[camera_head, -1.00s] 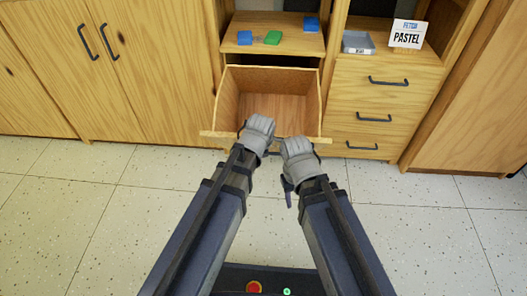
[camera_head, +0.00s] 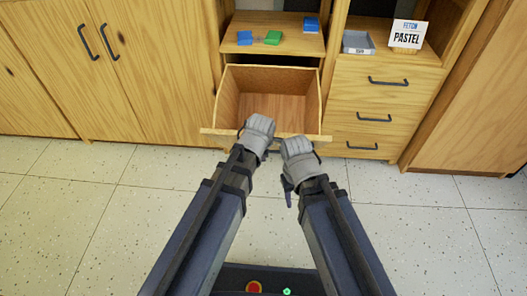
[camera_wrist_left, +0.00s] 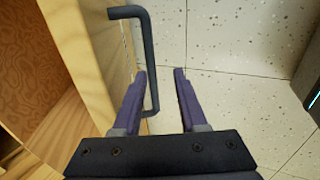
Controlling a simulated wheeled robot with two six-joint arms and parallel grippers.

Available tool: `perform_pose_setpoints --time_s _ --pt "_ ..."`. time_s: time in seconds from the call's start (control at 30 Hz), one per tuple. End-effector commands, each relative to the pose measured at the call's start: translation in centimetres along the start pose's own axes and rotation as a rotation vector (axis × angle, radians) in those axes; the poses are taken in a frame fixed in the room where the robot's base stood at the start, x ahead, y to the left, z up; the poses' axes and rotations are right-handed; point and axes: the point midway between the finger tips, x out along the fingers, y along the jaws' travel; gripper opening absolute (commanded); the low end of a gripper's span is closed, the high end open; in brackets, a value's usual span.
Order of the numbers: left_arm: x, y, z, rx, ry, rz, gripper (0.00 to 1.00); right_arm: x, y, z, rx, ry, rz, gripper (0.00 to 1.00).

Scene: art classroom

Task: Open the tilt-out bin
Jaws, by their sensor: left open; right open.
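The tilt-out bin (camera_head: 228,102) is tipped outward from the cabinet in the head view, and its inside shows empty. In the left wrist view its front panel (camera_wrist_left: 88,45) carries a dark bar handle (camera_wrist_left: 148,60). My left gripper (camera_wrist_left: 160,72) is open, its left finger overlapping the handle in the picture and its right finger out over the floor; nothing is gripped. In the head view the left wrist covers part of the bin's front edge. My right gripper (camera_head: 288,192) is open beside it, just in front of that edge, and its fingers are partly hidden.
A shelf (camera_head: 255,46) above the bin holds blue and green blocks (camera_head: 272,38). Drawers (camera_head: 385,98) with dark handles stand to the right, below a grey tray (camera_head: 358,42) and a PASTEL sign (camera_head: 407,34). Closed cabinet doors (camera_head: 150,75) are on the left. The speckled floor is clear.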

Motion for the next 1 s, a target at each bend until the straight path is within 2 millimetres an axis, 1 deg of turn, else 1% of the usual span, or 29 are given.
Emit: perform_pose_setpoints --time_s 0.27,0.5,0.6,0.7,1.0 --pt "-3.2 0.1 0.0 0.000 0.000 0.000 0.45 -2.9 0.3 0.2 -0.006 0.000 0.000 0.50" --pt "-6.6 0.1 0.0 0.001 0.000 0.002 0.45 -6.0 0.6 0.3 -0.012 0.000 0.000 0.50" --pt "-7.5 0.0 0.0 0.001 0.000 0.003 0.45 -6.8 0.7 0.4 -0.013 0.000 0.001 0.50" --pt "-7.8 0.0 0.0 0.001 0.000 0.003 0.45 -7.0 0.7 0.4 -0.014 -0.001 0.001 0.50" --pt "-7.7 -0.1 0.0 0.000 0.000 0.003 0.45 -6.9 0.7 0.4 -0.014 -0.001 0.001 0.50"
